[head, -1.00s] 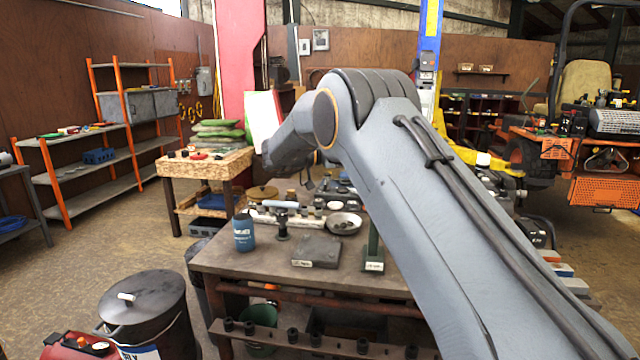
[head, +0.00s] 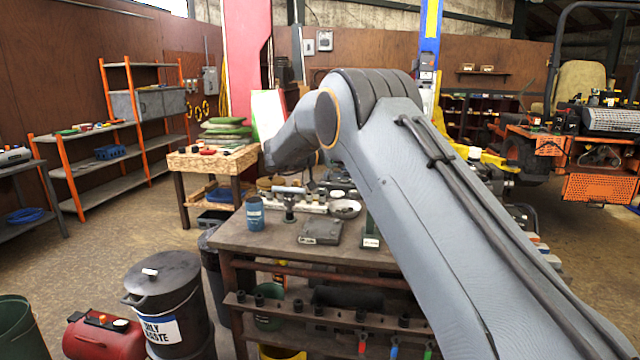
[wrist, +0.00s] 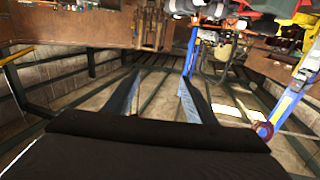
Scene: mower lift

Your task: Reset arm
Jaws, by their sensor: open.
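My grey arm reaches from the lower right of the head view up to an elbow near the middle, then bends down to the left. My gripper shows in the wrist view (wrist: 160,98); its two fingers stand wide apart with nothing between them. In the head view the fingertips are hidden behind my arm. The workbench (head: 262,240) stands below and beyond the arm, with a blue can (head: 255,213), a flat dark box (head: 320,231) and a metal bowl (head: 345,208) on it.
An oily-waste bin (head: 165,295) and a red canister (head: 103,337) stand on the floor at left front. A wooden side table (head: 205,160) and orange shelving (head: 105,155) stand behind. An orange mower (head: 600,185) is at right. Floor at left is open.

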